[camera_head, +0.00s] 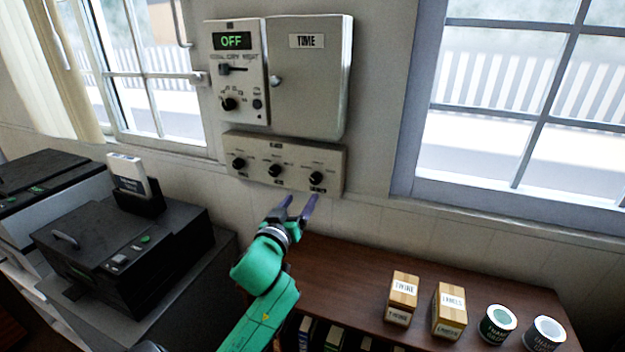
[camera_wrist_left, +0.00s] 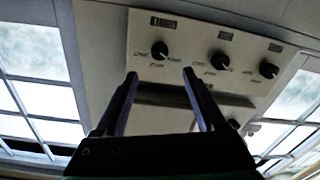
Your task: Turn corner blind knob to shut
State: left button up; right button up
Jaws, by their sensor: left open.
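A beige control panel (camera_head: 345,170) on the wall carries three black knobs in a row: a left knob (camera_head: 238,163), a middle knob (camera_head: 276,170) and a right knob (camera_head: 316,179). The small labels are too blurred to tell which is the corner blind. My left gripper (camera_head: 297,203) is open and empty, below the panel between the middle and right knobs in the picture, apart from them. In the left wrist view, one knob (camera_wrist_left: 159,50) shows just beyond the gap between the open fingers (camera_wrist_left: 160,76). My right gripper is not seen.
Above the panel hang a box reading OFF (camera_head: 232,42) and a grey TIME cabinet (camera_head: 315,85). Windows stand on both sides. A brown cabinet top (camera_head: 350,265) below holds small boxes (camera_head: 402,297) and tins (camera_head: 497,325). Black machines (camera_head: 130,250) stand at left.

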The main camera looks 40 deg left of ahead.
aim_at(315, 180)
pick_arm(q)
jog(key=p+x, duration=0.2)
jog(key=x, duration=0.8)
jog(key=shift+w, duration=0.2)
jog(key=shift+f, duration=0.1)
grip_shut()
